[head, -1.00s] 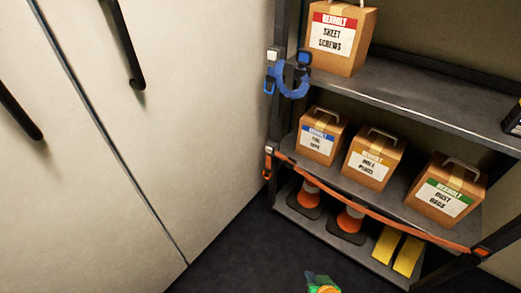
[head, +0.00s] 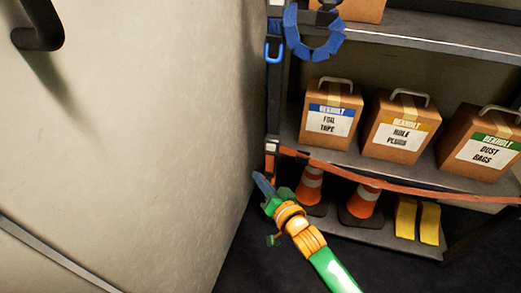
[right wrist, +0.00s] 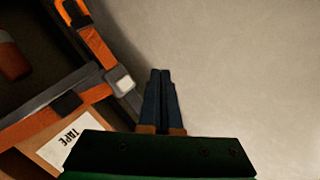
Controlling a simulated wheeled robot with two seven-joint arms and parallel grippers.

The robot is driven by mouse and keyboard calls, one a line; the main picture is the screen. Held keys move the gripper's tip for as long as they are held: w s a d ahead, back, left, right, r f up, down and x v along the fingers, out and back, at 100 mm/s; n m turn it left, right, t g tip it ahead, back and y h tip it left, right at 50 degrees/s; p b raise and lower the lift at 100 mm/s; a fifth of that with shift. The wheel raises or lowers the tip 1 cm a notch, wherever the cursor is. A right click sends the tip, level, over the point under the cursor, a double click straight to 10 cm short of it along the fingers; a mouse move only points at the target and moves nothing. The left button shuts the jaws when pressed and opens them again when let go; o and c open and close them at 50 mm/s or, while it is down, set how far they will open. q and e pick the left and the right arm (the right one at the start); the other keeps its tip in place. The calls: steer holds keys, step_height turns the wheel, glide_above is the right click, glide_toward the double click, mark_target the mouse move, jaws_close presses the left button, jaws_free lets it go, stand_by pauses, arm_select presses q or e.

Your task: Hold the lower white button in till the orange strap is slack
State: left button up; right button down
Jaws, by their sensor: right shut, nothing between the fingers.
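The lower white button (head: 271,148) sits on a dark buckle at the shelf's left post. In the right wrist view the white button (right wrist: 124,84) shows clearly on its grey housing. The orange strap (head: 400,185) runs from the buckle across the shelf front, bowing slightly; I cannot tell how tight it is. My right gripper (head: 262,181) is shut and empty, its tips just below the button in the head view. In the right wrist view its fingertips (right wrist: 160,75) lie to the right of the button, apart from it in the picture. My left gripper is out of view.
Boxes, including a foil tape box (head: 329,115), stand on the middle shelf. Orange cones (head: 362,203) and yellow blocks (head: 417,220) are on the bottom shelf. A pale cabinet (head: 130,150) stands close at left.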

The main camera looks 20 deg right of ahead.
mark_target(271, 147)
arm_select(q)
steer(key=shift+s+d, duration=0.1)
arm_select(e)
steer(key=shift+s+d, duration=0.1)
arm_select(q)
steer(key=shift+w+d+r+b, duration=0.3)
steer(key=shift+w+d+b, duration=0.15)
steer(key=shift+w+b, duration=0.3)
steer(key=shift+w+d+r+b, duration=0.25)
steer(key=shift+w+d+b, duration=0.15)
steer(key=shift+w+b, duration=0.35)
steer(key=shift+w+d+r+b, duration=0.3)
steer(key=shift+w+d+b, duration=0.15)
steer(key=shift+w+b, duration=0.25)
arm_select(e)
steer(key=w+d, duration=0.5)
steer(key=w, duration=0.2)
steer(key=shift+w, duration=0.15)
steer(key=shift+w+d, duration=0.2)
steer(key=shift+w, duration=0.15)
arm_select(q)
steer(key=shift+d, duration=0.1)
